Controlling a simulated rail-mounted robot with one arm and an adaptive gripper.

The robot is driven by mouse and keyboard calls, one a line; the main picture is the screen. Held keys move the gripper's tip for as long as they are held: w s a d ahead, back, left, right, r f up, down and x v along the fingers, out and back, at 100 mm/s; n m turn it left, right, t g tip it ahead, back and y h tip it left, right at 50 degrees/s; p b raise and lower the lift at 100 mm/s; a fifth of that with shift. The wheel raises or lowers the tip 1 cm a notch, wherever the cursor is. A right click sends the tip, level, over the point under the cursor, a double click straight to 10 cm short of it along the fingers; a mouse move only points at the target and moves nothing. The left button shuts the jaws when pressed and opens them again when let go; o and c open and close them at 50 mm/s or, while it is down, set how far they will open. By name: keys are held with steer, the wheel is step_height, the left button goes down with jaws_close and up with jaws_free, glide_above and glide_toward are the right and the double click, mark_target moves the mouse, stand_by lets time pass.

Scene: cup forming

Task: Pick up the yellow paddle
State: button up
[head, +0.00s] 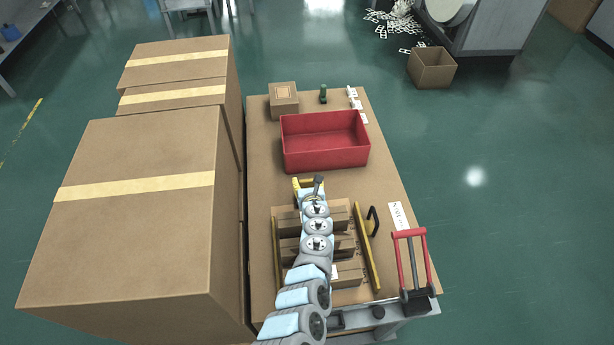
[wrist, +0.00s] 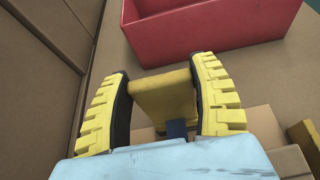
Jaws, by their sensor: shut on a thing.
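The yellow paddle (wrist: 165,97) is a flat, dull yellow block between my fingers in the wrist view, with a short dark blue part (wrist: 177,128) below it. My gripper (wrist: 160,80) has yellow ridged fingers with black pads and is shut on the paddle, one finger against each side. In the head view my gripper (head: 308,184) is above the table at the far end of the cardboard pieces, just short of the red bin. The paddle's lower part is partly hidden by my wrist.
A red open bin (head: 325,155) lies just beyond my gripper. Cardboard pieces (head: 340,218) sit between two yellow rails (head: 367,247) below my arm. Tall cardboard boxes (head: 130,215) line the left side. A small carton (head: 284,103) stands behind the bin.

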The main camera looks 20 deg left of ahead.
mark_target(306, 186)
steer(key=s+r+p, duration=0.1)
steer(key=r+p, duration=0.1)
steer(key=s+d+r+p, duration=0.1)
steer(key=s+r+p, duration=0.1)
steer(key=a+p+v, duration=0.1)
steer(key=p+v, duration=0.6)
steer(key=v, duration=0.2)
steer(key=shift+s, duration=0.35)
